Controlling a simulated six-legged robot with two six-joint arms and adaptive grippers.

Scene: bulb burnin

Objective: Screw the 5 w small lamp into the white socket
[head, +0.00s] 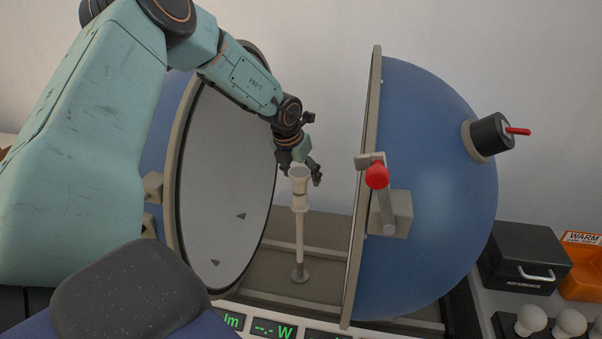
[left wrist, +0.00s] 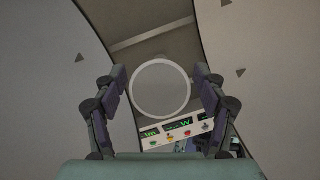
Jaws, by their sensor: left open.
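A pale post stands upright between the two halves of an open blue sphere, with the white socket (head: 299,198) at its top. A pale flared piece (head: 299,177), which looks like the small lamp, stands upright on the socket; I cannot tell how far it is screwed in. In the left wrist view its round grey face with a pale rim (left wrist: 160,90) shows between my fingers. My left gripper (head: 301,172) is open around the top of this piece, with gaps on both sides in the left wrist view. My right gripper is not in view.
The blue right half-sphere (head: 430,190) has a red-tipped latch (head: 377,176). The grey-faced left half (head: 222,180) stands close to my left arm. A display panel (head: 272,330) lies in front. At right are a black box (head: 525,270), an orange bin (head: 582,275) and several white bulbs (head: 570,322).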

